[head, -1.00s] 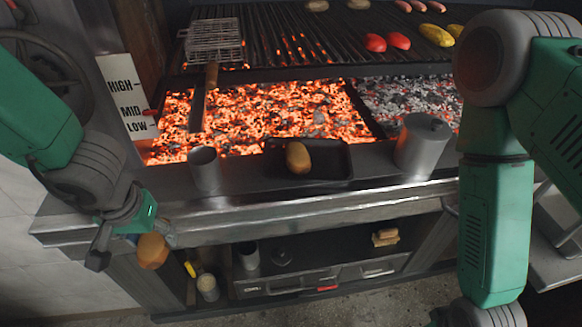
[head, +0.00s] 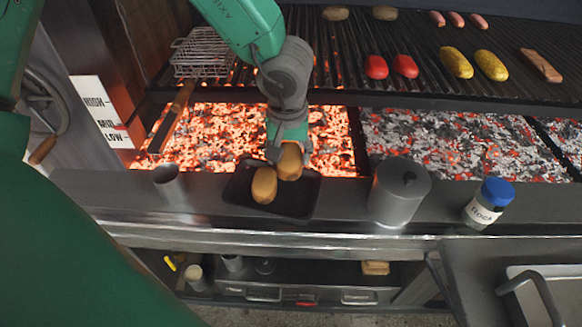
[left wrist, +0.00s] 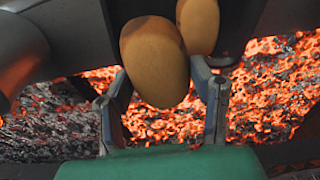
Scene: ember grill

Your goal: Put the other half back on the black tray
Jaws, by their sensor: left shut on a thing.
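The black tray (head: 300,206) sits on the ledge in front of the coals. One golden bun half (head: 264,185) lies on it. My left gripper (head: 282,150) reaches down over the tray's back part and is shut on the other bun half (head: 290,163). The held half is just right of and behind the lying one; I cannot tell whether it touches the tray. In the left wrist view the held half (left wrist: 155,62) is between the two fingers, with the lying half (left wrist: 198,24) beside it. My right gripper is not in view.
A metal cup (head: 170,184) stands left of the tray. A lidded grey pot (head: 399,192) stands close on the right, then a blue-capped jar (head: 489,204). Glowing coals (head: 215,132) lie right behind the tray. The grill (head: 440,95) holds several foods above.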

